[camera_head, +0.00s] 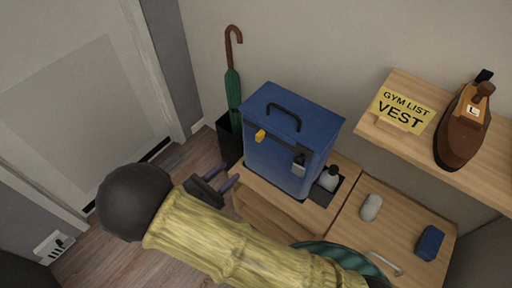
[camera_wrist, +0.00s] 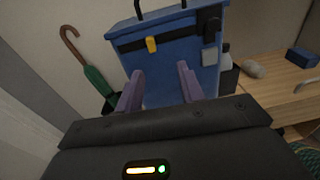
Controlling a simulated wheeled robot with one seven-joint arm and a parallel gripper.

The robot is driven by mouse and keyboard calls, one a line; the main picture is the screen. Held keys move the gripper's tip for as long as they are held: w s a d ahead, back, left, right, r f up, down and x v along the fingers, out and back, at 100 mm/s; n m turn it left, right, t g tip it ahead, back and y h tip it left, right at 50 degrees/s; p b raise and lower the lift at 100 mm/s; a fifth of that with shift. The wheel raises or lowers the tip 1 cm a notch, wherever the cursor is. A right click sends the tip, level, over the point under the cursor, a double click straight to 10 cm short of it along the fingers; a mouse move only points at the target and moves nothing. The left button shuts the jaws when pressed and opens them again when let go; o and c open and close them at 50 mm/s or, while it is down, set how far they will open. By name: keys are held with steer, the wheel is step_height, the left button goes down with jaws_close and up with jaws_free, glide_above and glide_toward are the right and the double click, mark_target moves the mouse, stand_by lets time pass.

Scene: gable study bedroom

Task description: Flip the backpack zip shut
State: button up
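The blue backpack (camera_head: 285,135) stands upright on the wooden cabinet, its black carry handle (camera_head: 284,116) on top. A yellow tab (camera_head: 260,136), likely the zip pull, sits high on its front, left of centre. In the wrist view the yellow tab (camera_wrist: 151,44) lies on a dark band across the blue front (camera_wrist: 170,63). Whether the zip is open is not clear. My gripper (camera_head: 226,179) is open and empty, in front of and below the tab, left of the backpack in the head view. In the wrist view its two purple fingers (camera_wrist: 158,84) are apart, pointing at the backpack front.
A green umbrella (camera_head: 233,86) stands in a dark bin (camera_head: 229,143) left of the backpack. A bottle (camera_head: 328,178) sits close on its right.

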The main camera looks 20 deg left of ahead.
mark_target(257, 138)
steer(key=shift+s+a+f+n+t+y, duration=0.2)
steer(key=shift+s+a+n+t, duration=0.05)
steer(key=shift+a, duration=0.2)
steer(key=shift+s+a+f+n+t+y, duration=0.15)
steer(key=shift+s+a+n+t+y, duration=0.1)
steer(key=shift+a, duration=0.15)
steer(key=x, duration=1.7)
steer(key=shift+w+d, duration=0.15)
steer(key=shift+w, duration=0.1)
jaws_close()
